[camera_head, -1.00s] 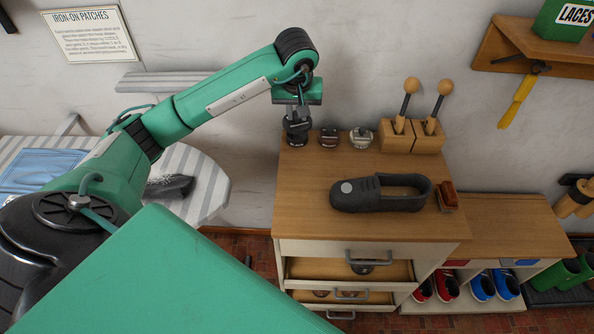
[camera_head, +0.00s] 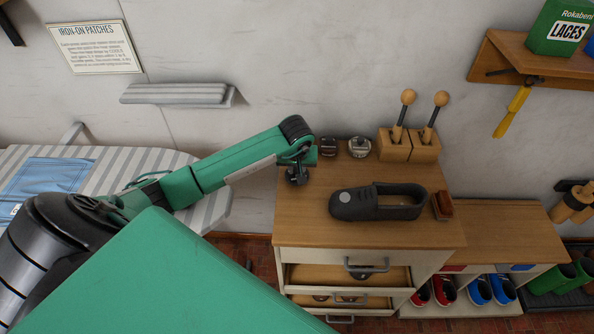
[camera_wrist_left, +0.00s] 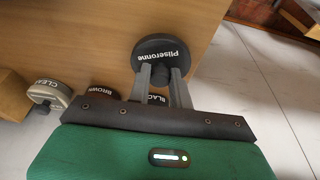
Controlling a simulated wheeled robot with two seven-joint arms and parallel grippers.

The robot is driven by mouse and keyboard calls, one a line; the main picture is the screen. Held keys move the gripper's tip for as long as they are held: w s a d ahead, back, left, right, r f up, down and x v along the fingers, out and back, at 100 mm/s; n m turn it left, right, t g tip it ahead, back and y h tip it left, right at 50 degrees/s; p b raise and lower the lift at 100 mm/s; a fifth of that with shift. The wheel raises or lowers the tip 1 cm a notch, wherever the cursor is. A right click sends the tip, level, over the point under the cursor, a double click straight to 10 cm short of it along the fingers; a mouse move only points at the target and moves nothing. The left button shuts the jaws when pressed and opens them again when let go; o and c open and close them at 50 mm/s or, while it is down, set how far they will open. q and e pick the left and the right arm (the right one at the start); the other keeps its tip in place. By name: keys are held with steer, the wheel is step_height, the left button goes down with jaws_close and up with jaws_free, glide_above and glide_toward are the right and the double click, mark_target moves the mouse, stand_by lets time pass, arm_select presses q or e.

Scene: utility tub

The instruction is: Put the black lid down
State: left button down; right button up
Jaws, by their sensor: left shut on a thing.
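The black lid (camera_wrist_left: 161,50) is a round disc with white lettering, seen in the left wrist view over the wooden top near its left edge. My left gripper (camera_wrist_left: 163,76) is shut on the lid's knob. In the head view, my left gripper (camera_head: 297,170) is above the left side of the cabinet top (camera_head: 310,215), with the lid (camera_head: 297,181) small and dark below it. I cannot tell whether the lid touches the wood. A tin marked BLACK (camera_wrist_left: 156,99) is partly hidden behind the fingers in the wrist view. My right gripper is not in view.
A brown tin (camera_head: 328,147) and a clear tin (camera_head: 360,147) stand at the back. A dark grey shoe (camera_head: 375,204) lies right of my gripper, with a brush (camera_head: 443,205) beside it. A wooden block (camera_head: 409,147) holds two round-ended tools. Bare wood lies in front of the shoe.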

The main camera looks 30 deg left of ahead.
arm_select(q)
step_height(320, 180, down, 2)
steer(key=shift+f, duration=0.1)
steer(key=shift+f, duration=0.15)
steer(key=c, duration=1.3)
jaws_free()
steer(key=shift+r, duration=0.25)
steer(key=b+v, duration=0.2)
steer(key=v, duration=1)
